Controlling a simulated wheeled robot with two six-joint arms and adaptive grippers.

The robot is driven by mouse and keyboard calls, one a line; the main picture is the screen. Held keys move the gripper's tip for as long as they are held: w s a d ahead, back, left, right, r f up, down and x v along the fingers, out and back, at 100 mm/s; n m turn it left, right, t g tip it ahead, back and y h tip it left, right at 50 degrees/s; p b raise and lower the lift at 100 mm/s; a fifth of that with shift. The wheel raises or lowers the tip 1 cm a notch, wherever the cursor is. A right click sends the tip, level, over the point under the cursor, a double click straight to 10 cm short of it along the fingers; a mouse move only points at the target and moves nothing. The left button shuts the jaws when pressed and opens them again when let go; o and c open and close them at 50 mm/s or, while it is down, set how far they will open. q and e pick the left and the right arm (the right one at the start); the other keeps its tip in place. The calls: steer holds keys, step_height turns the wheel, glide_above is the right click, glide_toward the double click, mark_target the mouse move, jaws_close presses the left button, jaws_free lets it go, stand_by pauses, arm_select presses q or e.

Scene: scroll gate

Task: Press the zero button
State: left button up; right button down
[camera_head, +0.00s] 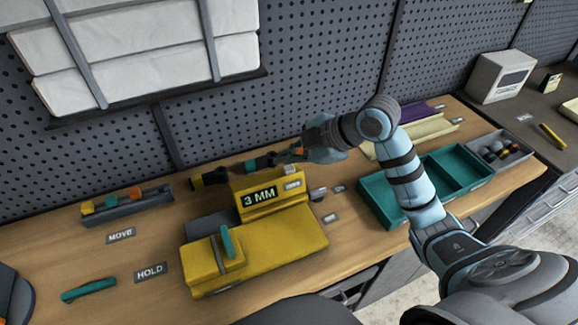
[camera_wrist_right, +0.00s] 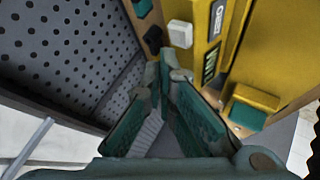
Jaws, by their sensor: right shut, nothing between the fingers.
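The yellow gauge device (camera_head: 262,252) stands on the workbench, with a dark display reading "3 MM". A small pale square button (camera_head: 289,170) sits on top, above a small light label (camera_head: 292,185). In the right wrist view the pale button (camera_wrist_right: 181,34) shows beyond my fingertips, beside a white label (camera_wrist_right: 217,18) that I cannot read surely. My right gripper (camera_wrist_right: 172,76) is shut and empty. A gap shows between it and the button in that view. In the head view my right gripper (camera_head: 292,155) is behind and above the device's top. My left gripper is not in view.
Teal trays (camera_head: 375,200) stand right of the device. A grey rack with coloured blocks (camera_head: 127,208) stands left, near the MOVE (camera_head: 121,235) and HOLD (camera_head: 151,272) labels. A teal handle-like piece (camera_head: 88,290) lies in front. The pegboard (camera_head: 300,75) closes off the back.

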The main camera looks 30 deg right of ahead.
mark_target(288, 170)
stand_by(0.4)
steer(key=shift+f, duration=0.4)
steer(key=shift+f, duration=0.55)
stand_by(0.6)
steer(key=shift+r, duration=0.15)
steer(key=shift+r+p, duration=0.85)
steer(key=shift+p, duration=0.05)
step_height(288, 170, up, 5)
steer(key=p, duration=0.5)
steer(key=shift+r+p, duration=0.1)
steer(key=shift+p, duration=0.2)
